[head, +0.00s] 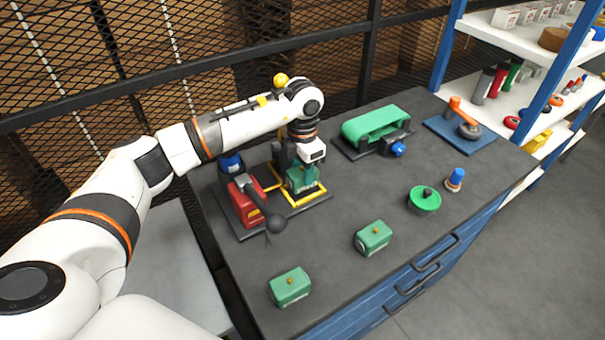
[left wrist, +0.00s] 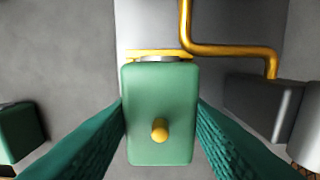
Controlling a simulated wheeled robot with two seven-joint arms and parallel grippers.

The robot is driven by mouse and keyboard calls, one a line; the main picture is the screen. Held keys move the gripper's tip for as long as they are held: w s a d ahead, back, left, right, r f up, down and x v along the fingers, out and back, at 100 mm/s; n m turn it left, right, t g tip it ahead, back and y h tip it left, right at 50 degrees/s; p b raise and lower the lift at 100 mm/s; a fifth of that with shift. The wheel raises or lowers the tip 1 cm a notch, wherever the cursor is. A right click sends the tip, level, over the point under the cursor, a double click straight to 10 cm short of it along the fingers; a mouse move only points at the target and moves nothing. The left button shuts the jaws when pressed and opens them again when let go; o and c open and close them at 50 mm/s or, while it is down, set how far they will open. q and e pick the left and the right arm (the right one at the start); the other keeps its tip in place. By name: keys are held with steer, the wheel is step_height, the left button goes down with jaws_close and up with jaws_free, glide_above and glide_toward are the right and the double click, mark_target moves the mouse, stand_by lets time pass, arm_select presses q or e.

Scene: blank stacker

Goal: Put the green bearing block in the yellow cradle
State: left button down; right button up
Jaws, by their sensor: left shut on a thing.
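My left gripper (head: 302,186) is shut on a green bearing block (head: 297,178), over the dark base plate of a red machine. In the left wrist view the block (left wrist: 160,105) sits between the two teal finger pads, its yellow knob facing the camera. Yellow framing (head: 312,199), which looks like the cradle, surrounds this spot. A yellow edge (left wrist: 150,53) and a grey piece show just past the block's far end. Whether the block touches the cradle is hidden. Two other green blocks stand at the bench front (head: 290,287) and (head: 373,238). My right gripper is out of view.
The red machine (head: 243,205) with a black ball lever stands left of the gripper. A yellow bent bar (left wrist: 225,48) runs close by the block. A green belt unit (head: 376,126), green disc (head: 424,199) and blue-capped part (head: 455,179) stand to the right.

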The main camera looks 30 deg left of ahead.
mark_target(302, 167)
arm_select(q)
step_height(302, 167, down, 2)
steer(key=shift+f, duration=0.3)
steer(key=c, duration=0.8)
jaws_free()
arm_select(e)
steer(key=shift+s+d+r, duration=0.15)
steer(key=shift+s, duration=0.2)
arm_select(q)
steer(key=shift+r, duration=0.45)
step_height(302, 167, up, 11)
steer(key=b, duration=0.2)
steer(key=shift+r+b, duration=0.15)
steer(key=shift+b, duration=0.15)
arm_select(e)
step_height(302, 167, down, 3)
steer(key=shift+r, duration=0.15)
